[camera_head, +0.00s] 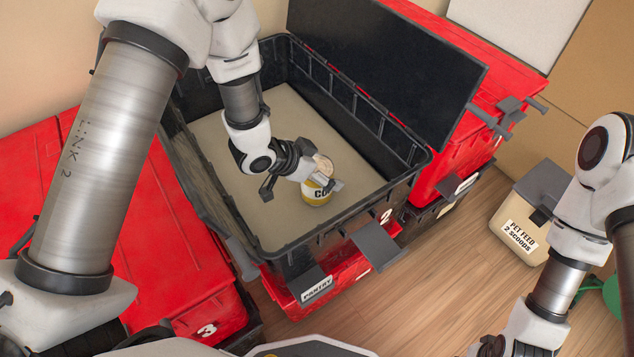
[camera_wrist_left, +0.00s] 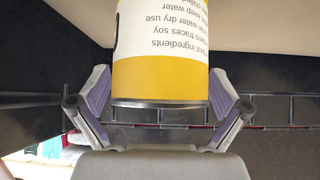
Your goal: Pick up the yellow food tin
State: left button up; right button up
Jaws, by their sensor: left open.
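The yellow food tin (camera_head: 314,194) stands inside the open black tote (camera_head: 290,250), near its front right part. It has a yellow body and a white label; my gripper hides part of it. My left gripper (camera_head: 304,189) is open at the tin, reaching down into the tote. In the left wrist view the tin (camera_wrist_left: 162,75) fills the upper middle, and the left gripper's fingers (camera_wrist_left: 160,110) are spread on either side of it. A gap shows between the tin and each finger. My right gripper is not clearly visible; only its arm shows at the right.
The tote's black lid (camera_head: 385,55) stands raised along its right side. Closed red totes stand left (camera_head: 150,240) and right (camera_head: 455,140). A beige pet feed bin (camera_head: 515,235) stands on the wooden floor at the right. Most of the tote's floor (camera_head: 215,135) is bare.

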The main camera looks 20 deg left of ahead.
pick_arm(q)
jog(key=c, duration=1.6)
